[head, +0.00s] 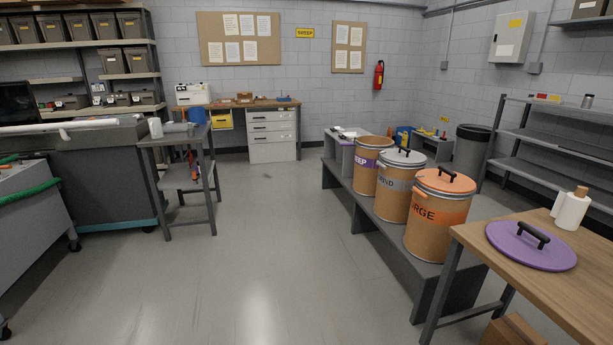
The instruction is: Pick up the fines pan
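I cannot surely pick out the fines pan. A low grey container (177,128) on the small grey side table (150,142) at the left may be it, but it is too small to tell. A white bottle (155,128) stands beside that container. Neither of my grippers is in view.
Three drums stand on a low dark bench: a purple-banded one (371,172), a grey-lidded one (394,205) and an orange-lidded one (432,235). A purple lid (510,250) lies on the wooden table (560,290) at right. The middle floor is clear.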

